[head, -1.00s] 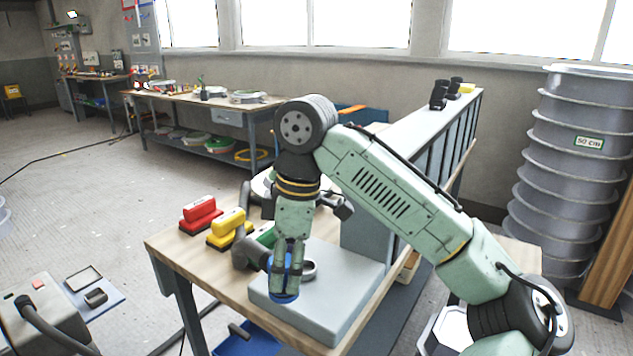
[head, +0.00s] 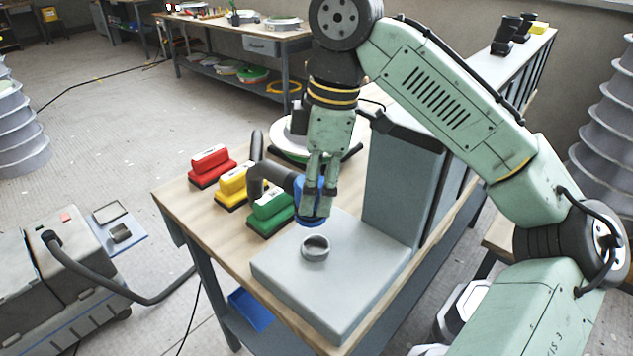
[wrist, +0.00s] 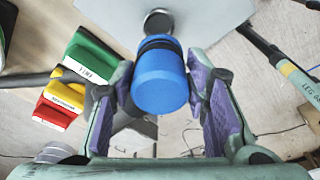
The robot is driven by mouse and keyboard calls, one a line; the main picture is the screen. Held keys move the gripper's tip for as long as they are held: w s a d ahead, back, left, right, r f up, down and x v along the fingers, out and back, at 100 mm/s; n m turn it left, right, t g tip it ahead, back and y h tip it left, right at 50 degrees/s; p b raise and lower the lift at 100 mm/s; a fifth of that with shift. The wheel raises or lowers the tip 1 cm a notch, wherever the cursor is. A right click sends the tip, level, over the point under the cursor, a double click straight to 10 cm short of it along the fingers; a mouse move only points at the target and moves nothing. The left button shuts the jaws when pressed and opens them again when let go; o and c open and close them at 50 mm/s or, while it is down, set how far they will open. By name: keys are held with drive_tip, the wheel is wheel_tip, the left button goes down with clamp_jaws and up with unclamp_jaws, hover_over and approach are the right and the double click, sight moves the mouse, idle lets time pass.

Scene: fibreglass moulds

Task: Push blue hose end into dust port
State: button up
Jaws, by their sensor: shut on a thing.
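The blue hose end (head: 309,216) is between the fingers of my gripper (head: 318,190), which is shut on it. In the wrist view the blue hose end (wrist: 160,78) sits between the purple finger pads of my gripper (wrist: 165,95). A grey hose (head: 272,177) runs from it to the left. The dust port (head: 315,248) is a round grey ring standing on the grey block; the hose end is above and behind it, apart from it. The port also shows in the wrist view (wrist: 158,22), just beyond the hose end.
Red (head: 210,166), yellow (head: 234,184) and green (head: 271,211) sanding blocks stand left of the grey block (head: 310,290) on the workbench (head: 190,212). A tall grey panel (head: 403,185) rises at the block's right. The block's top around the port is clear.

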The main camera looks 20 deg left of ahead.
sight(320, 220)
drive_tip(key=shift+f, duration=0.15)
drive_tip(key=shift+f, duration=1.05)
wheel_tip(320, 220, down, 4)
drive_tip(key=b, duration=0.3)
drive_tip(key=shift+r, duration=0.25)
drive_tip(key=shift+d, duration=0.2)
drive_tip(key=shift+w+d+p, duration=0.2)
drive_tip(key=shift+p, duration=0.1)
drive_tip(key=shift+a+r+p, duration=0.1)
drive_tip(key=shift+p, duration=0.65)
idle(0.6)
drive_tip(key=shift+f+b, duration=0.35)
drive_tip(key=shift+f, duration=0.35)
idle(0.4)
